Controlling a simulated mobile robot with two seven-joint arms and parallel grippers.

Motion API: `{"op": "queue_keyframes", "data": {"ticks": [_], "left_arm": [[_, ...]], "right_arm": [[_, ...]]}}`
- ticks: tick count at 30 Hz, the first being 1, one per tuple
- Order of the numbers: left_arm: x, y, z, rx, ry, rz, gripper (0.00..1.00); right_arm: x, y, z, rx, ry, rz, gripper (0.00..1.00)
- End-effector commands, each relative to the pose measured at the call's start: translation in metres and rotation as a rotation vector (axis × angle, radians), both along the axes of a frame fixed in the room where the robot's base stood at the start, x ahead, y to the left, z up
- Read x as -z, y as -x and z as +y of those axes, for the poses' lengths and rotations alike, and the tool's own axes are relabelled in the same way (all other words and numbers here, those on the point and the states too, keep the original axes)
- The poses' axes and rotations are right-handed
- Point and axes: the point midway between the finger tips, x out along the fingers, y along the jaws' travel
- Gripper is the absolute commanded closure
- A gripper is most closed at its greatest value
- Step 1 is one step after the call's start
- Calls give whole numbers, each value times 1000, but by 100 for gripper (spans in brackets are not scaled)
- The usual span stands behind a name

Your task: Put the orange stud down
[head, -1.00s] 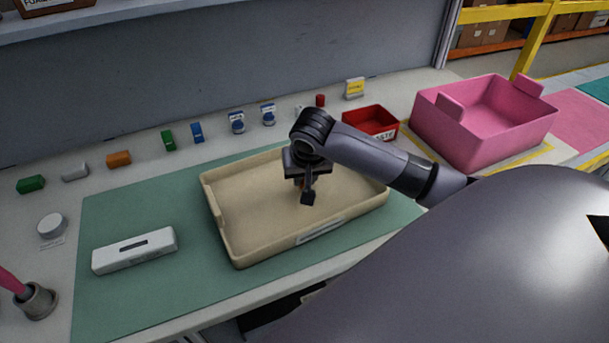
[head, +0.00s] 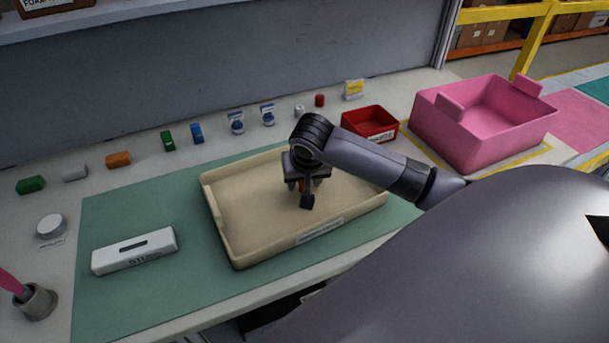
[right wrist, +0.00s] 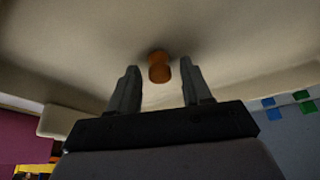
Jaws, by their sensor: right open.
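The orange stud (right wrist: 158,67) shows in the right wrist view against the beige tray floor, just past and between my open fingertips. It looks free of both fingers. I cannot tell whether it stands upright or lies. In the head view it is mostly hidden by my right gripper (head: 301,195), which points down over the right part of the beige tray (head: 235,245). My right gripper also shows in the right wrist view (right wrist: 158,76), its fingers apart with a gap on each side of the stud. My left gripper is not in view.
The tray sits on a green mat (head: 110,215) beside a white box (head: 134,250). A red bin (head: 368,124) and a pink crate (head: 450,130) stand right. Several small coloured parts line the back. The tray's left half is empty.

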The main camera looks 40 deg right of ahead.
Motion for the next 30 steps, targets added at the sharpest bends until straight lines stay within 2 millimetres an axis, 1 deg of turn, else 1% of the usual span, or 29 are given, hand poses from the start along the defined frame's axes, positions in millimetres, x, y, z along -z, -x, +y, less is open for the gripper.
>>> {"op": "queue_keyframes", "data": {"ticks": [5, 8, 9, 15, 19, 24, 30], "left_arm": [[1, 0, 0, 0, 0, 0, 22], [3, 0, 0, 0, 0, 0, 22], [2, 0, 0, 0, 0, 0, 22], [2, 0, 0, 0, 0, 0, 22], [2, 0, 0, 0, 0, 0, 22], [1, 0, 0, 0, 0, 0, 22], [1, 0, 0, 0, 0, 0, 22]], "right_arm": [[-16, 2, 2, -2, -1, -3, 51], [-32, 8, 5, -3, 0, -6, 51], [-41, 10, 7, -3, -1, -7, 51], [-83, 26, 15, -2, -1, -6, 51], [-103, 34, 19, -2, 0, -5, 51], [-117, 40, 21, 0, 0, -1, 51], [-120, 41, 22, 0, -1, 0, 51]]}}
